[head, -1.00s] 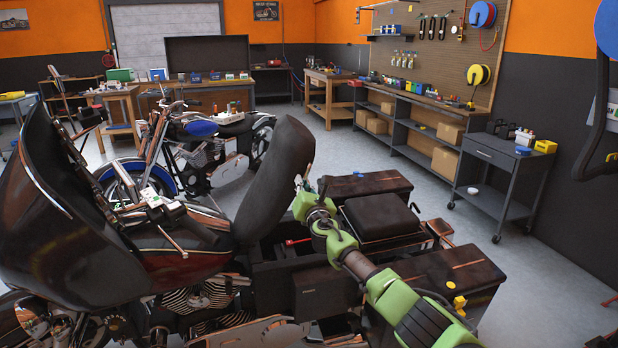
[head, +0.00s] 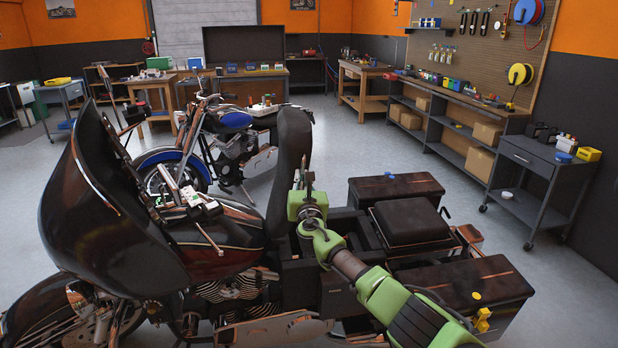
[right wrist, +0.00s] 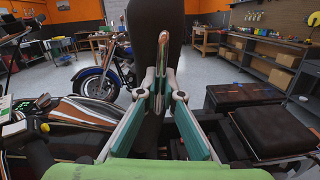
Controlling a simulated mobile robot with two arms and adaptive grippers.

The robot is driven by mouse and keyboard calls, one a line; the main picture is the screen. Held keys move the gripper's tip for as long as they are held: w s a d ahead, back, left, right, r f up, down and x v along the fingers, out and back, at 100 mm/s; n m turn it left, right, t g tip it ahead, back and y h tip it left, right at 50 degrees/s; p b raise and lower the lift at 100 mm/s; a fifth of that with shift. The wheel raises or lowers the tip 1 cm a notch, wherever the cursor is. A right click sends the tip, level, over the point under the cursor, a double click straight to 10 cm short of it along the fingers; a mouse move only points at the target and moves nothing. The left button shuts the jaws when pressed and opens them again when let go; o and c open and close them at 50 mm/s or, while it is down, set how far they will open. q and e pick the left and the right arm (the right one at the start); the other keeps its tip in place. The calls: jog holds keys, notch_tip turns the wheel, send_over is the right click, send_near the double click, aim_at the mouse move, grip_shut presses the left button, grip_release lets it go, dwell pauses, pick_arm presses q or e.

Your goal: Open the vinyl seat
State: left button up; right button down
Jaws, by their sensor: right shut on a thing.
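The black vinyl seat (head: 292,150) of the large dark motorcycle (head: 110,225) stands up on its edge, nearly upright, above the dark frame behind the tank. My right gripper (head: 303,180) is at the rear side of the seat, shut on it. In the right wrist view the two fingers (right wrist: 161,85) are close together against the raised seat (right wrist: 150,30). The exact grip on the seat edge is hard to see. Behind the seat, the box-like bay (head: 338,235) it leaves uncovered is open, partly hidden by my right arm. My left gripper is not in view.
A blue motorcycle (head: 235,120) stands beyond the seat. A grey cart (head: 535,165) and a workbench (head: 455,105) line the right. The floor between is clear.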

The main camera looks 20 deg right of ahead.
jog(key=shift+f, duration=0.35)
jog(key=c, duration=2.4)
grip_release()
jog(key=shift+o, duration=1.1)
jog(key=shift+r, duration=0.2)
jog(key=shift+s, duration=0.1)
jog(key=v, duration=1.2)
jog(key=shift+a, duration=0.15)
